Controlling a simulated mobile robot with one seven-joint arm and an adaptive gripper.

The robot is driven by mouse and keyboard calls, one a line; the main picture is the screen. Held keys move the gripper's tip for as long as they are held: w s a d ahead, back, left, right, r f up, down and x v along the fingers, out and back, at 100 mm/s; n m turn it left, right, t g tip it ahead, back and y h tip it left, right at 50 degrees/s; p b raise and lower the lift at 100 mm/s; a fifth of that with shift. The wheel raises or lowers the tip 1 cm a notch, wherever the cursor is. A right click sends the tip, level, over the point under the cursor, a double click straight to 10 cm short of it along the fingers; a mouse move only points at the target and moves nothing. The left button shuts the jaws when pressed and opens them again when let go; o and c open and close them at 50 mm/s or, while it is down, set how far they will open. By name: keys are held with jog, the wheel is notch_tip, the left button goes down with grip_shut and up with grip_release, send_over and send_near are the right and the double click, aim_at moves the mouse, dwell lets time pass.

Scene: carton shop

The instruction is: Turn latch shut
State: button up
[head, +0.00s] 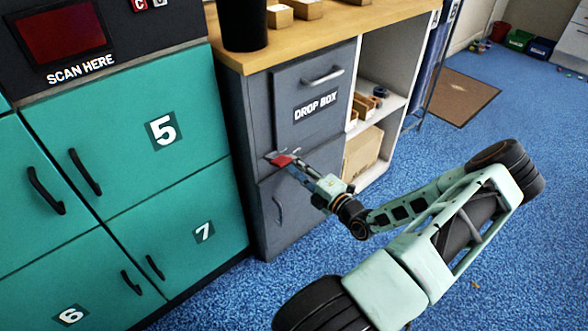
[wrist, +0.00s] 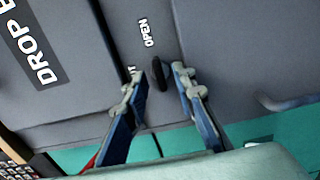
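The latch (wrist: 158,74) is a small dark knob on the grey cabinet front in the wrist view. The word OPEN is printed beside it, and a second label is mostly hidden behind a finger. My gripper (wrist: 157,80) is open, with one fingertip on each side of the latch. A gap shows on the left; I cannot tell whether the right fingertip touches it. In the head view my gripper (head: 283,160) is at the lower edge of the drop box door (head: 290,82) and hides the latch. The door looks closed.
Teal lockers (head: 120,110) stand left of the grey cabinet. A wooden counter (head: 375,18) above holds a black cylinder (head: 244,25) and small boxes. A lower grey door with a handle (head: 278,209) is below. Open shelves with cartons (head: 362,152) are to the right.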

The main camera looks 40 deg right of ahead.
jog(key=shift+w, duration=0.2)
grip_shut()
jog(key=shift+r+n+p, duration=0.15)
jog(key=shift+n+p, duration=0.25)
jog(key=shift+p, duration=0.2)
jog(key=n+p, duration=0.4)
jog(key=n, duration=0.4)
jog(key=n+p, duration=0.4)
jog(key=n, duration=0.4)
jog(key=shift+f+n, duration=0.2)
jog(key=shift+n, duration=0.2)
jog(key=shift+p, duration=0.3)
